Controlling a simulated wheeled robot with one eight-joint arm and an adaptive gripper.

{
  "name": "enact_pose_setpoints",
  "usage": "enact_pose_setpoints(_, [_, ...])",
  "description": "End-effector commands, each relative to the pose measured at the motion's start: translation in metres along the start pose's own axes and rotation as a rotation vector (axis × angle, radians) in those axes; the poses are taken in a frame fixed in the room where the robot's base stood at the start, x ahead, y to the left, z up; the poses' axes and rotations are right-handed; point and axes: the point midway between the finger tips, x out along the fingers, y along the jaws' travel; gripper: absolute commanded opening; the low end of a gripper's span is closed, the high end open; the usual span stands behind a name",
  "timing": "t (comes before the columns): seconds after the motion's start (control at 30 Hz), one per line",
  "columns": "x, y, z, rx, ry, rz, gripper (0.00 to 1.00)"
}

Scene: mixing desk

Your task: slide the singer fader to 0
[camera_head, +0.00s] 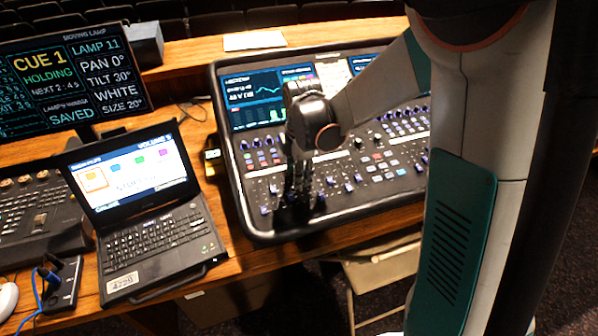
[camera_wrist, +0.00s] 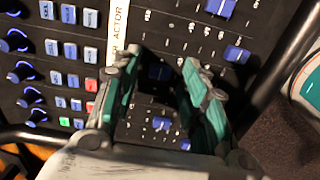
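The mixing desk (camera_head: 340,205) stands on the wooden table, with rows of blue-capped faders along its front. My gripper (camera_head: 297,198) points down over the front fader rows in the head view and hides the caps below it. In the wrist view my gripper (camera_wrist: 163,66) is open, its two teal-padded fingers apart. Another blue cap (camera_wrist: 161,123) shows lower between the fingers. A white strip (camera_wrist: 120,22) reading "ACTOR" lies left of the fingers. I cannot read a singer label.
Other fader caps (camera_wrist: 236,54) stand to the right, and knobs and buttons (camera_wrist: 70,80) to the left, in the wrist view. A laptop (camera_head: 140,205) and a cue monitor (camera_head: 75,80) stand left of the desk. The desk's raised rim (camera_head: 238,215) runs around it.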

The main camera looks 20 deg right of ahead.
Motion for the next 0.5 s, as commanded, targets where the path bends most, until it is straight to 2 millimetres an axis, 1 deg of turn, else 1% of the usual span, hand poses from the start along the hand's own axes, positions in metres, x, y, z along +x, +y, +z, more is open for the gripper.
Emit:
enact_pose_setpoints(0.27, [-0.003,0.0,0.0,0.0,0.0,0.0,0.4])
enact_pose_setpoints(0.37, [-0.011,0.0,0.0,0.0,0.0,0.0,0.4])
enact_pose_setpoints(0.5, [-0.033,-0.001,0.0,0.0,0.0,0.0,0.4])
